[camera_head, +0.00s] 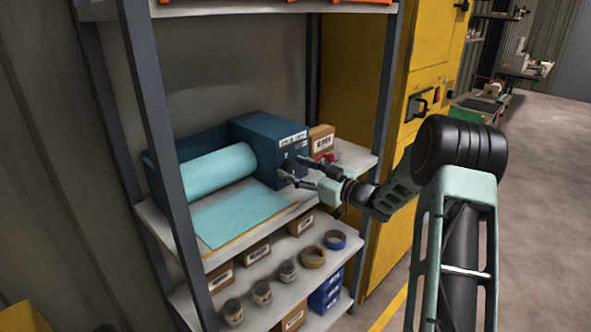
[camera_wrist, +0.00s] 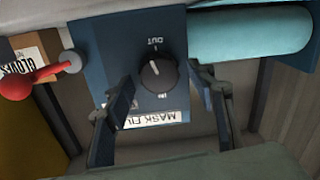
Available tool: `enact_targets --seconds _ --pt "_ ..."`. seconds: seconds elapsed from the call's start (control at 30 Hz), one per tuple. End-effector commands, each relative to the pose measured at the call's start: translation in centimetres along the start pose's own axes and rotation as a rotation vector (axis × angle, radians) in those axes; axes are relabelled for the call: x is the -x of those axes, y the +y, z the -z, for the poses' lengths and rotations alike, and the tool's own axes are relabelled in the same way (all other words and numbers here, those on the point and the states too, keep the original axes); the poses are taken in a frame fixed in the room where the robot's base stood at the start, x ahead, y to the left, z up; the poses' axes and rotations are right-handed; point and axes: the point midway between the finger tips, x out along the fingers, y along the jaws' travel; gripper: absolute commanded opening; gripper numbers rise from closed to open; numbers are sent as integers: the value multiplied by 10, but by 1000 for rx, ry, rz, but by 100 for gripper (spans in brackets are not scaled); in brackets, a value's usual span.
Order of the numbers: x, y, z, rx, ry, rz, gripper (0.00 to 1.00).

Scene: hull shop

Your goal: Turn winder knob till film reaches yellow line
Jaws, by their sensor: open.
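The winder is a dark blue box (camera_head: 268,136) on the upper shelf, labelled "MASK FIL..." in the wrist view. Its round black knob (camera_wrist: 158,75) shows in the wrist view, with a pale mark pointing toward "OUT". A light blue film roll (camera_head: 216,171) lies left of the box, and its flat sheet (camera_head: 240,212) reaches forward over the shelf. A thin orange-yellow line (camera_head: 238,240) runs along the sheet's front edge; I cannot tell whether they meet. My gripper (camera_head: 288,171) is open in front of the knob. In the wrist view its fingers stand either side of the knob, apart from it.
The lower shelf (camera_head: 262,318) holds tape rolls, tins and boxes. The dark rack post (camera_head: 158,130) stands at left, a yellow cabinet (camera_head: 362,90) at right.

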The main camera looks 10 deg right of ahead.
Motion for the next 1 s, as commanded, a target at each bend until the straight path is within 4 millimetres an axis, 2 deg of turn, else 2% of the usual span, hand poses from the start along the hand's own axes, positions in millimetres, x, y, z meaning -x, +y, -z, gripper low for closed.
enact_targets --seconds 0.17,0.4,0.6,0.8,1.0 --pt "16 1 0 0 -2 -3 51" --pt "67 2 0 0 -2 -4 51" --pt "103 1 0 0 -1 -3 51" --pt "119 0 0 0 0 0 51" --pt "120 0 0 0 0 0 51"
